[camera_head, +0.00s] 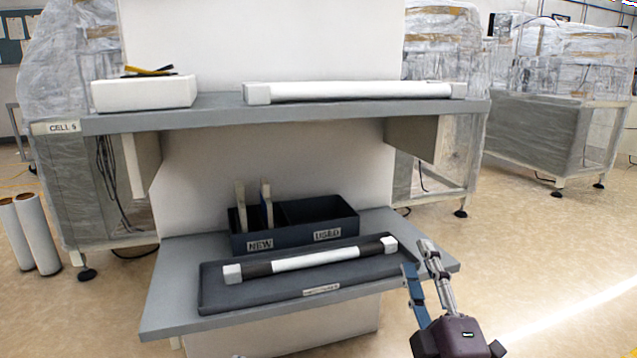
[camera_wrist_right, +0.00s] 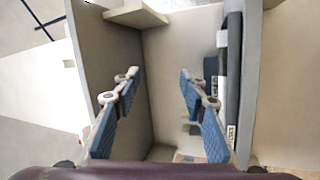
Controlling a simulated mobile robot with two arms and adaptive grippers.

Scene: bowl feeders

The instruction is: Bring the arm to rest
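My right gripper (camera_head: 417,257) is at the right front corner of the lower shelf in the head view, to the right of the dark tray. In the right wrist view its two blue-padded fingers (camera_wrist_right: 159,76) stand apart with nothing held between them. My left gripper is not in view.
The lower shelf (camera_head: 175,290) bears a dark tray (camera_head: 225,300) with a white tube (camera_head: 310,258) with black bands. Behind it is a two-part bin (camera_head: 290,240) labelled NEW and USED, with upright pieces in the NEW side. The upper shelf (camera_head: 215,107) holds another tube (camera_head: 350,90). Floor at right is clear.

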